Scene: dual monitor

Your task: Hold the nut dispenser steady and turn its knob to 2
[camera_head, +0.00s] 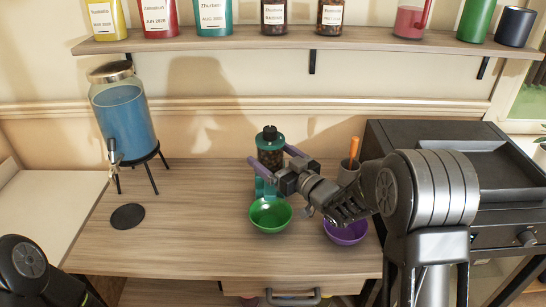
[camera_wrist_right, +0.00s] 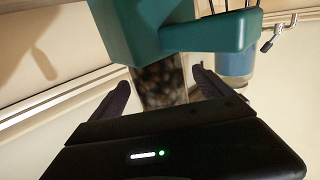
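The nut dispenser (camera_head: 270,139) stands upright on the wooden table, with a teal body, a clear section of dark nuts and a black top. It also shows upside down in the right wrist view (camera_wrist_right: 160,82). A green bowl (camera_head: 270,214) is in front of it. My right gripper (camera_head: 272,157) is open, with its dark purple fingers on either side of the nut section; I cannot tell whether they touch it. The number on the knob is not readable. A link of my left arm shows at the lower left, but its gripper is out of view.
A blue-filled drink dispenser (camera_head: 124,115) stands on a black stand at the left, behind a black disc (camera_head: 128,216). A purple bowl (camera_head: 346,231) is beneath my right arm. A cup with an orange-handled tool (camera_head: 354,150) is behind it. A shelf (camera_head: 330,41) with jars runs above.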

